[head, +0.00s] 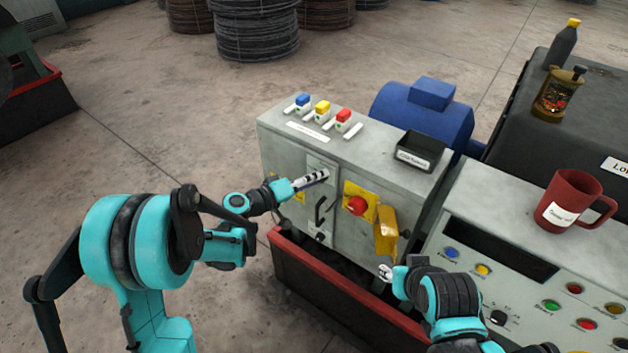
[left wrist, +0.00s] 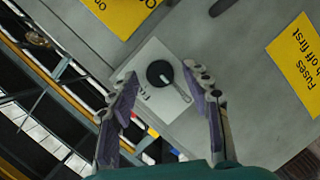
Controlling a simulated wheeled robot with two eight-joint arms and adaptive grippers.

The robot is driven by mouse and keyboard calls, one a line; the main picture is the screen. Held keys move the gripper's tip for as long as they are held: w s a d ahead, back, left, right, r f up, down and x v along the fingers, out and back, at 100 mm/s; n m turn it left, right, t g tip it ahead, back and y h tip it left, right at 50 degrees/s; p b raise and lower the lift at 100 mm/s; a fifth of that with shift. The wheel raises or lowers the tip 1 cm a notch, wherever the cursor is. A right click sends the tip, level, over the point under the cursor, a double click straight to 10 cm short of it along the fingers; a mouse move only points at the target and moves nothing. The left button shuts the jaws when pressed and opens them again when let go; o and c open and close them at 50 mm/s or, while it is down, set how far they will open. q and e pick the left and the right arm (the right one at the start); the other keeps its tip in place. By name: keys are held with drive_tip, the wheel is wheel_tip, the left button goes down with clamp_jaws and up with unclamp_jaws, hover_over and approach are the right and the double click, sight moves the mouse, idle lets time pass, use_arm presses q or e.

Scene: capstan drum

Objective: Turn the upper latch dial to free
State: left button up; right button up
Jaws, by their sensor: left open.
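A black round latch dial (left wrist: 160,74) with a pale pointer sits on a light plate (left wrist: 152,97) with small lettering in the left wrist view. My left gripper (left wrist: 163,78) is open, with one finger on each side of the dial; I cannot tell whether they touch it. In the head view, my left gripper (head: 311,180) is in front of the upper part of the grey cabinet door (head: 337,205) and hides the upper dial. A lower black dial (head: 320,237) sits below a black handle (head: 324,208). My right gripper (head: 387,272) is low by the cabinet's right side; its fingers are unclear.
A red knob (head: 357,205) on a yellow plate and a yellow box-like part (head: 386,232) stick out right of the door. Blue, yellow and red switches and a black tray (head: 420,150) are on the cabinet top. A red-rimmed trough (head: 335,290) runs below.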

use_arm(q)
clamp_jaws()
drive_tip(key=shift+m, duration=0.4)
drive_tip(key=shift+s+d+m+t+y+b, duration=0.15)
drive_tip(key=shift+m+t+y+b, duration=0.65)
drive_tip(key=shift+m, duration=1.25)
drive_tip(key=shift+s+d+m+t+y+b, duration=0.15)
drive_tip(key=shift+m+t+y+b, duration=0.25)
drive_tip(key=shift+m+y, duration=1.25)
drive_tip(key=shift+s+d+m+t+y+b, duration=0.15)
drive_tip(key=shift+m+t+y+b, duration=0.45)
drive_tip(key=shift+m, duration=1.9)
drive_tip(key=shift+t, duration=0.3)
